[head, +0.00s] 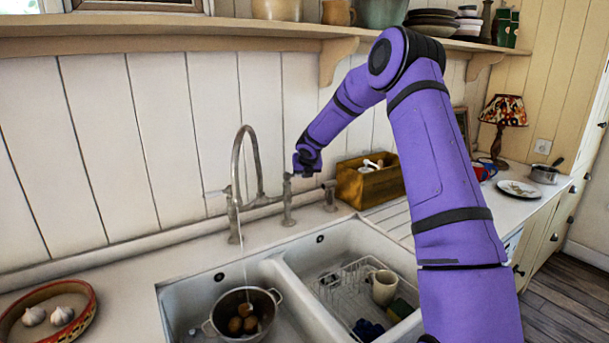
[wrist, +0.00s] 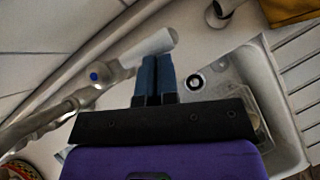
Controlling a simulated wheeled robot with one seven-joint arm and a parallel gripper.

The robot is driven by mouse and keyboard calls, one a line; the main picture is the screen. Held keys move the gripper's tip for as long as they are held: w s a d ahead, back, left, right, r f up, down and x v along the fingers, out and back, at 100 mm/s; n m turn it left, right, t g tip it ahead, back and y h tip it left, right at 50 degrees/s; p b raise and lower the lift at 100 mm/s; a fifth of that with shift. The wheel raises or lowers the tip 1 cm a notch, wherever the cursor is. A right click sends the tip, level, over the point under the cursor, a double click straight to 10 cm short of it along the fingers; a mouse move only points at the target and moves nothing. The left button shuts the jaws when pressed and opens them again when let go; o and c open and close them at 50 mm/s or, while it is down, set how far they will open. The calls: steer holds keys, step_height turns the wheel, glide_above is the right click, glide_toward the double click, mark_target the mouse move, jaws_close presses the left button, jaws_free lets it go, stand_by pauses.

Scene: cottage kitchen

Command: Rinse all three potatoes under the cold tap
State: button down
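My gripper (head: 304,168) is at the tap's right-hand side in the head view. In the wrist view its two blue fingers (wrist: 157,76) are together with nothing visible between them. A white lever (wrist: 150,47) lies just beside the fingertips; I cannot tell whether they touch. The lever's hub carries a blue dot (wrist: 94,76). The tall grey tap (head: 238,160) arches over the left basin. A thin stream of water (head: 243,262) falls from it into a metal colander (head: 272,299). Three brown potatoes (head: 245,310) lie in the colander, under the stream.
The right basin (head: 362,238) holds a wire rack (head: 335,285) with a cream mug (head: 383,287). A wooden caddy (head: 370,185) stands behind it. A bowl with garlic (head: 85,315) sits at left.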

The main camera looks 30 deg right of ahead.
steer(key=shift+w+d, duration=0.25)
steer(key=shift+w, duration=0.05)
stand_by(0.5)
steer(key=shift+s, duration=0.1)
